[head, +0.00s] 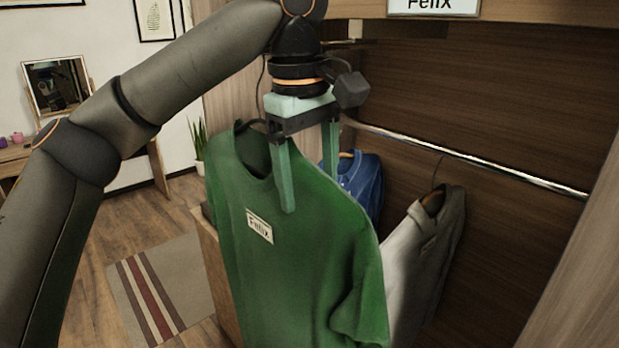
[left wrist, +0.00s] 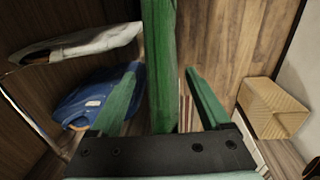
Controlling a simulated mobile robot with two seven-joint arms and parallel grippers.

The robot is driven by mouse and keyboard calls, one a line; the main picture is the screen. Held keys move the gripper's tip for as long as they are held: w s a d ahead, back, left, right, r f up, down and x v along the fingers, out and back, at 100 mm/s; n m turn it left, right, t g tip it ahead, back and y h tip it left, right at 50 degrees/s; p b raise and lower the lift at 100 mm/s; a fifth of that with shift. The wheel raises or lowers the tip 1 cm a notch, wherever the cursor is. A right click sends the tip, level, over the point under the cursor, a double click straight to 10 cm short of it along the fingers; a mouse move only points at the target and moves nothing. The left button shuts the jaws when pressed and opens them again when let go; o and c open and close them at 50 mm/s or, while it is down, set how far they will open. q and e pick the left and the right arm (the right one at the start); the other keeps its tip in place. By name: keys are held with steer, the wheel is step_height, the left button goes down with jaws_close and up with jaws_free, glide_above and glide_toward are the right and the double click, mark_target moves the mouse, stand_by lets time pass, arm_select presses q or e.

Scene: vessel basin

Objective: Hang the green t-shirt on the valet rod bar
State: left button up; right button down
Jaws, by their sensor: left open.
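The green t-shirt (head: 300,260) with a "Felix" label hangs upright in the middle of the head view. My left gripper (head: 310,190) points down at its collar and shoulders, one finger in front of the shirt. In the left wrist view the shirt (left wrist: 160,60) shows edge-on as a green strip between the spread fingers of the gripper (left wrist: 162,70). The jaws are open. A dark hanger part (head: 250,125) shows at the collar. The hanger's hook and whatever bears it are hidden behind the gripper. I cannot make out the valet rod bar for certain.
A chrome closet rod (head: 470,158) runs along the right, with a grey shirt (head: 430,250) and a blue shirt (head: 362,185) near it. A "Felix" sign (head: 433,5) is above. A wooden panel (head: 590,250) bounds the right. Open floor with a striped rug (head: 165,285) lies left.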

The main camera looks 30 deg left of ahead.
arm_select(q)
step_height(320, 180, up, 12)
steer(key=s, duration=0.1)
steer(key=shift+s+a+r+p, duration=0.15)
steer(key=shift+s+r+p, duration=0.05)
steer(key=shift+r+p, duration=0.1)
stand_by(0.5)
steer(key=shift+f, duration=0.1)
